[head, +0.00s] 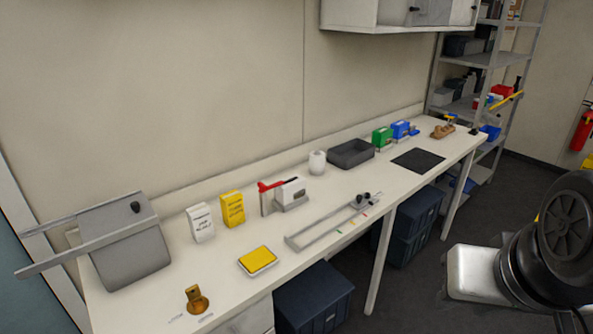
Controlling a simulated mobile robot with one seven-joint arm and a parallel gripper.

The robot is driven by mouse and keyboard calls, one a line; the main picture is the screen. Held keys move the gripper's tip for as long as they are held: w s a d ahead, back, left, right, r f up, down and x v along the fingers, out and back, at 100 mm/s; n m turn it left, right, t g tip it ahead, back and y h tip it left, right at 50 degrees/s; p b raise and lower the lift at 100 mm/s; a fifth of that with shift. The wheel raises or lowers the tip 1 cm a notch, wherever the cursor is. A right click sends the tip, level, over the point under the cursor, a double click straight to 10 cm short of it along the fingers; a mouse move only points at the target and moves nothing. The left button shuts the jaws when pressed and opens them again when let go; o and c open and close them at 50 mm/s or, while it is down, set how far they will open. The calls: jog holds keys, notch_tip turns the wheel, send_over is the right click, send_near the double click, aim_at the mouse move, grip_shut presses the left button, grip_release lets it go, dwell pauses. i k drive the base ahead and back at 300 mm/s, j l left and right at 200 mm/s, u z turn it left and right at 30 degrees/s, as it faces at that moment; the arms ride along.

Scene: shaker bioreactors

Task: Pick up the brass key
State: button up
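A small brass-coloured piece (196,300), which looks like the brass key, stands at the near left end of the white bench, close to its front edge. It has a rounded upper part and a wider lower part; its exact shape is too small to tell. Faint grey markings lie on the bench beside it. My gripper is not in view; only a black and white part of my arm shows at the right, away from the bench.
The long white bench (150,290) holds a grey tilted device (125,255), white (201,223) and yellow (232,209) packets, a yellow-topped pad (258,261), a metal rail frame (335,222) and a dark tray (351,153). Dark bins (314,298) sit below.

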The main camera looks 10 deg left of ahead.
aim_at(194, 293)
jog(key=u, duration=0.45)
jog(key=l+u, duration=0.1)
jog(key=u, duration=0.3)
jog(key=k+u, duration=0.1)
jog(key=u, duration=0.75)
jog(key=k+u, duration=0.1)
jog(key=i, duration=0.7)
